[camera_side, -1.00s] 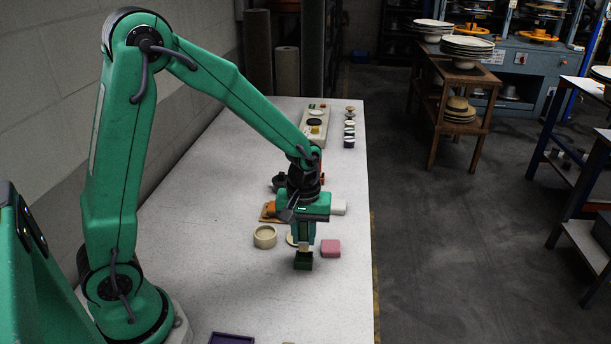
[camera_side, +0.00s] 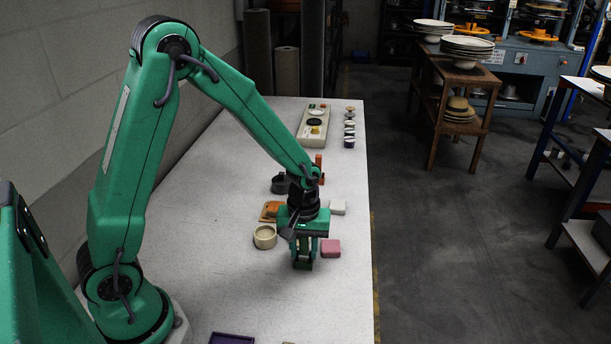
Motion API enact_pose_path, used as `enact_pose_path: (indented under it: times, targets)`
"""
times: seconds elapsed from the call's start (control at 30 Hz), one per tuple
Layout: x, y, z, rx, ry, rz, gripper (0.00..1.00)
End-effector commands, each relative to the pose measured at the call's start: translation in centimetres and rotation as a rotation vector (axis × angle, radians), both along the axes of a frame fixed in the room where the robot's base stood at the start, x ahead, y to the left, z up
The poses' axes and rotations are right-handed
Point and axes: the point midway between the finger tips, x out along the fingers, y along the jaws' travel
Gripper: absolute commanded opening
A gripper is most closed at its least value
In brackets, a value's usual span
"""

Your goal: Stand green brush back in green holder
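My gripper (camera_side: 303,262) points straight down over the front part of the white table. Its fingers are low, at the small dark green holder (camera_side: 303,267), and cover most of it. I cannot make out the green brush apart from the green fingers and holder. The view is too small to tell whether the fingers are shut on it or apart.
A pink block (camera_side: 330,247) lies close to the right of the fingers. A cream round dish (camera_side: 265,237) stands to the left. A white block (camera_side: 338,207), an orange item (camera_side: 272,209) and a grey pot (camera_side: 281,184) are behind. A purple tray (camera_side: 232,339) lies at the front.

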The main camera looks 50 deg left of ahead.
Motion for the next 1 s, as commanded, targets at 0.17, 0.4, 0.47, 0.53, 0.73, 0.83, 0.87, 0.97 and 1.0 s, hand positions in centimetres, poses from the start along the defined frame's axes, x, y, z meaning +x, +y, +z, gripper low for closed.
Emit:
enact_pose_path:
  times: [0.17,0.4,0.47,0.53,0.73,0.83,0.87,0.97,1.0]
  targets:
    - [0.0,0.0,0.0,0.0,0.0,0.0,0.44]
    - [0.0,0.0,0.1,0.0,0.0,0.0,0.44]
    - [0.0,0.0,0.3,0.0,-0.001,0.0,0.44]
    - [0.0,0.0,0.6,0.0,0.0,0.0,0.44]
    - [0.1,0.0,2.2,0.0,-0.003,0.0,0.44]
    - [0.1,0.0,3.5,0.0,-0.004,0.0,0.44]
    - [0.1,0.0,4.0,-0.001,-0.005,0.0,0.44]
    - [0.0,0.0,5.5,0.0,-0.004,0.0,0.44]
    - [0.1,0.0,6.3,0.0,-0.006,0.0,0.44]
